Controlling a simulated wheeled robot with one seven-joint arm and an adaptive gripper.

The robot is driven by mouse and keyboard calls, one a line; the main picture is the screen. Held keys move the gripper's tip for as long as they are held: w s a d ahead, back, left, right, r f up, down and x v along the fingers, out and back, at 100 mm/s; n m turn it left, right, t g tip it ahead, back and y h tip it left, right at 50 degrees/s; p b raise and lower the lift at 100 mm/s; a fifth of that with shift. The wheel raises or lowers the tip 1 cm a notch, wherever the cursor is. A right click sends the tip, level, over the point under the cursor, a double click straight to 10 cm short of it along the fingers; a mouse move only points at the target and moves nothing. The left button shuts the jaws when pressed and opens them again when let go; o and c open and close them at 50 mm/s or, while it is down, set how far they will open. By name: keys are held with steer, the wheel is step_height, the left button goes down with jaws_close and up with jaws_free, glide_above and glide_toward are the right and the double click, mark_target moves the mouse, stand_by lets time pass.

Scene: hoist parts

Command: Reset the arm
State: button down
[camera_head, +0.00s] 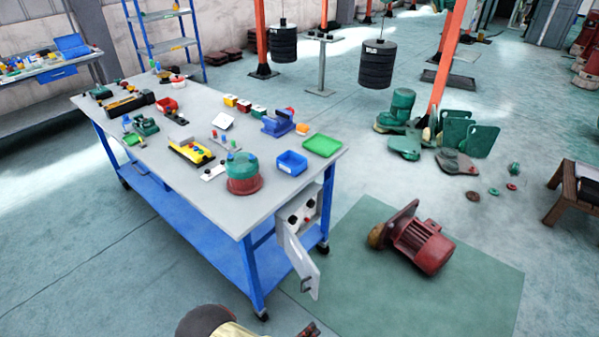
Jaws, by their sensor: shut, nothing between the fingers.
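My gripper is not in view, and no part of the arm can be made out for sure. A partly cut-off object (208,321) shows at the bottom edge. It has a dark round top and a pale yellow part, with a dark reddish piece to its right. I cannot tell what it is.
A blue-framed workbench (215,190) holds small parts, a blue bin (291,163) and a green tray (323,145). An open panel door (300,262) hangs at its right end. A red motor (420,245) lies on a green mat (470,290). Black weights (377,65) hang behind.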

steer(key=s+d+r+m+g+y, duration=0.25)
steer(key=s+r+m+g, duration=0.35)
steer(key=r+m, duration=0.7)
steer(key=s+d+r+m+g+y, duration=0.2)
steer(key=s+r+m+g+y, duration=0.35)
steer(key=r+m, duration=0.75)
steer(key=d+r+m+t+y, duration=0.2)
steer(key=d+r+m, duration=0.3)
steer(key=r, duration=0.6)
steer(key=d+r+m+t+y, duration=0.2)
steer(key=d+r+m+t, duration=0.2)
steer(key=r, duration=0.7)
steer(key=d+m, duration=0.2)
steer(key=m, duration=0.2)
steer(key=shift+s+r, duration=0.25)
steer(key=shift+s, duration=0.1)
steer(key=shift+a, duration=0.1)
